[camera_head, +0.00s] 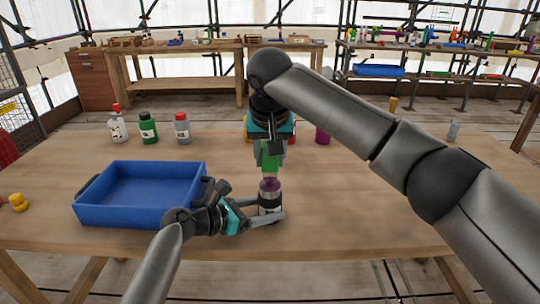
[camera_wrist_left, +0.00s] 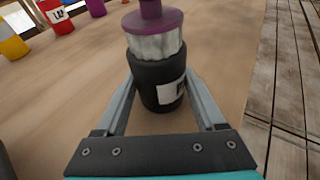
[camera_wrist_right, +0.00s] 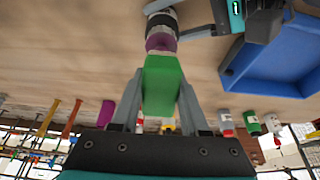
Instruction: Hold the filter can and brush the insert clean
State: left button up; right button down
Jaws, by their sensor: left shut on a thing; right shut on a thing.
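The filter can (camera_wrist_left: 160,88) is black with a white label and stands upright on the table. A pale pleated insert (camera_wrist_left: 156,47) rises from its top, under a purple cap (camera_wrist_left: 152,24). My left gripper (camera_head: 268,211) is shut around the can, one finger on each side. My right gripper (camera_head: 269,148) is above the can, pointing down, shut on a green block-shaped handle (camera_wrist_right: 162,85). I take this for the brush; its bristles are not clear to me. The handle's lower end is right over the purple cap. I cannot tell whether they touch.
A blue tray (camera_head: 140,219) stands left of the can. White, green (camera_head: 148,128) and grey bottles stand behind the tray. A purple cylinder (camera_head: 323,135) and other coloured items are behind my right gripper. A yellow item (camera_head: 18,202) lies at far left. Table right of the can is clear.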

jog(key=shift+f, duration=0.35)
jog(key=shift+a, duration=0.1)
jog(key=shift+w+a, duration=0.3)
jog(key=shift+w, duration=0.05)
jog(key=shift+s+d+r, duration=0.1)
jog(key=shift+s+d, duration=0.65)
jog(key=shift+d, duration=0.05)
jog(key=shift+w+a, duration=0.75)
